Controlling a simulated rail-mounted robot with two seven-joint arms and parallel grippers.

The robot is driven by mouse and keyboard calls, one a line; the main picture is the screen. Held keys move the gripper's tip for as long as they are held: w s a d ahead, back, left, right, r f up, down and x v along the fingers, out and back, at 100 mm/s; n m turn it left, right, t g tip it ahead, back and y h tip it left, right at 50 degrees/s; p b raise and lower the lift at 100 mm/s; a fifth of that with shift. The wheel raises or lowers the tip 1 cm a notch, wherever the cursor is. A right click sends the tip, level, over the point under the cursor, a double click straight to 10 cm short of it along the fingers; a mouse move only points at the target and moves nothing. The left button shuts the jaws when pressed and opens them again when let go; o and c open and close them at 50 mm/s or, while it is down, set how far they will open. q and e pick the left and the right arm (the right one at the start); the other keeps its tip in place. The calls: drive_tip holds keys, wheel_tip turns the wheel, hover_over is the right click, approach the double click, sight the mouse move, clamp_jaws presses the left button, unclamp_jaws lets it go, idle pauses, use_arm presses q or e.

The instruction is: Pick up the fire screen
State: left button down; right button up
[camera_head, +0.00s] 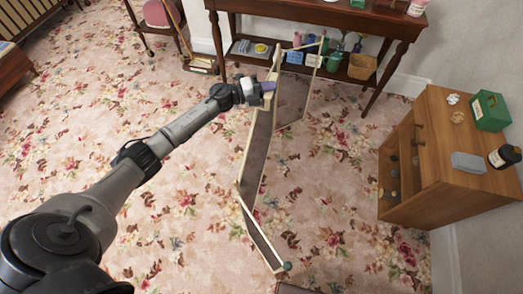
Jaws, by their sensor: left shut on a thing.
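The fire screen (258,152) stands in the middle of the head view, a folding screen with dark mesh panels in pale, gold-toned frames. Its panels angle from near the table at the back to a front end with a small greenish knob low in the picture. My left arm comes in from the left, and my left gripper (268,88) is shut on the top edge of the screen near its middle. The gripper's fingers partly hide the edge that they hold. I cannot tell whether the screen touches the floor. My right gripper is out of view.
A dark wooden table (300,13) stands behind the screen, with bottles and a wicker basket (362,67) on its lower shelf. A wooden cabinet (452,150) at the right carries a green box (490,111) and a dark bottle (504,156). Floral carpet lies open at left.

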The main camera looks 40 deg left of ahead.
use_arm(q)
drive_tip(key=shift+r, duration=0.3)
drive_tip(key=shift+r+p, duration=0.3)
drive_tip(key=shift+r, duration=0.2)
wheel_tip(320, 180, up, 9)
drive_tip(key=p, duration=0.3)
drive_tip(key=shift+p, duration=0.3)
drive_tip(key=shift+r, duration=0.1)
